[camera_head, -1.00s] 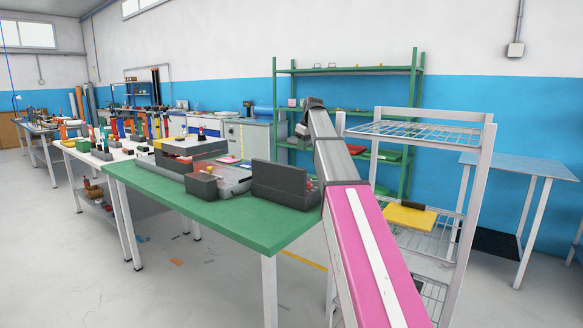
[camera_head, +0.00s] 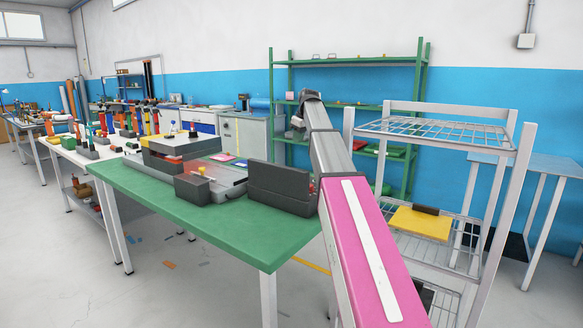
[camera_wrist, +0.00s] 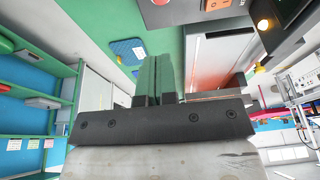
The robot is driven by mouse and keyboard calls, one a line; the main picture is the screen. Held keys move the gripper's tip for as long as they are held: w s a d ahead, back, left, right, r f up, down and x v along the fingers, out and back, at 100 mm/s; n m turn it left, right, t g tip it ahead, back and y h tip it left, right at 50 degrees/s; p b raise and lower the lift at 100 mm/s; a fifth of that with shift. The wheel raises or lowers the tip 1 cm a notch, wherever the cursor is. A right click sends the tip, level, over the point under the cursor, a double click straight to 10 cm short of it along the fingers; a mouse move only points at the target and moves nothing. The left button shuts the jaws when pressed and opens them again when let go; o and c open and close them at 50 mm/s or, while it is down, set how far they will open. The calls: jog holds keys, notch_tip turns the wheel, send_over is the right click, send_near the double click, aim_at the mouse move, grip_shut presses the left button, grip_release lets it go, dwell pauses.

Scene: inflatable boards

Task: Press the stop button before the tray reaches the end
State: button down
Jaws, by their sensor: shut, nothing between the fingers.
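My gripper (camera_wrist: 158,78) shows in the wrist view with its two green fingers together, empty, above the green table. In the head view my arm reaches up past the table's right end, and the fingers cannot be made out. A small red piece (camera_head: 312,187), perhaps the stop button, shows beside the dark upright panel (camera_head: 280,187). A red round part (camera_wrist: 160,2) sits at the top edge of the wrist view, apart from the fingers. I cannot clearly pick out the tray.
The green table (camera_head: 250,235) has a clear front right part. A dark box (camera_head: 192,188) with a yellow knob and a larger grey unit (camera_head: 180,147) stand on it. A white wire rack (camera_head: 470,190) stands close right of my arm; green shelves (camera_head: 345,64) are behind.

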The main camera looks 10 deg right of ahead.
jog(key=shift+f, duration=0.1)
jog(key=x, duration=1.2)
jog(key=shift+s+d+f, duration=0.2)
jog(key=shift+f, duration=0.7)
jog(key=shift+f, duration=0.15)
